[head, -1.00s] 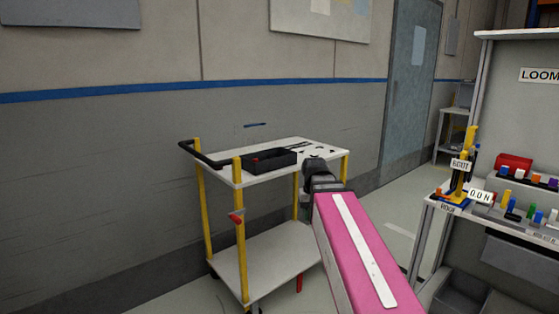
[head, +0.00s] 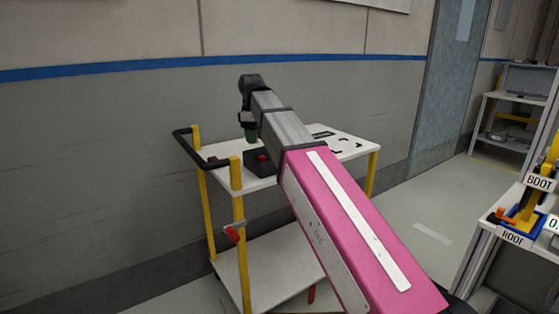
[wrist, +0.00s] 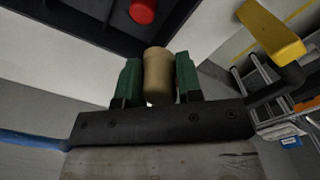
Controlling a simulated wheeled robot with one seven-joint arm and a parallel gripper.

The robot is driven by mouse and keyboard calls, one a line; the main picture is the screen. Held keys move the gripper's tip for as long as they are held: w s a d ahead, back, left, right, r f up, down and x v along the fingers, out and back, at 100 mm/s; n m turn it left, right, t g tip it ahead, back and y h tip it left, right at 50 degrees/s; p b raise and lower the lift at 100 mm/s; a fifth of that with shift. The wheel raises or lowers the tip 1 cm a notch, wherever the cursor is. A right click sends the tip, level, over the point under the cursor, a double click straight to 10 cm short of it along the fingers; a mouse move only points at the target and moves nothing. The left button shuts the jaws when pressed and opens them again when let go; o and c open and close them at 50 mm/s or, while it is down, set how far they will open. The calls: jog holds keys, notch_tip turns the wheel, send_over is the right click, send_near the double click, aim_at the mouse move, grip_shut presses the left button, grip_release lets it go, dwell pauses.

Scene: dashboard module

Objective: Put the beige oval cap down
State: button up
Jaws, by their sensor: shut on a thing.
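The beige oval cap (wrist: 157,76) is held between the two green fingers of my gripper (wrist: 157,84) in the wrist view. Its near end shows between them and there is no gap visible on either side that tells of a loose hold. In the head view my gripper (head: 250,134) hangs over the white cart top (head: 213,151), close to the black tray (head: 252,165). The cap cannot be made out there. How high the cap is above the cart cannot be told.
A red piece (wrist: 143,10) lies in the black tray, beyond the cap in the wrist view. The cart has yellow posts (head: 238,200) and a black handle (head: 186,140) at its left. Dark flat shapes (head: 345,145) mark the cart top's right part. A workbench stands at far right.

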jog(key=shift+w+a+r, duration=0.3)
jog(key=shift+a, duration=0.2)
jog(key=shift+w+d+f+n, duration=0.1)
jog(key=shift+w+f+n, duration=0.05)
jog(key=shift+n, duration=0.15)
jog(key=w+d+f, duration=0.1)
jog(key=d+f, duration=0.1)
jog(key=d, duration=0.1)
jog(key=w+d+f, duration=0.2)
jog(key=d, duration=0.1)
jog(key=w+d+f, duration=0.1)
jog(key=d+f, duration=0.1)
jog(key=d, duration=0.2)
jog(key=shift+w+f, duration=0.3)
jog(key=shift+w, duration=0.05)
jog(key=shift+f, duration=2)
jog(key=shift+f, duration=0.1)
jog(key=o, duration=0.6)
notch_tip(320, 180, up, 12)
jog(key=shift+r, duration=0.15)
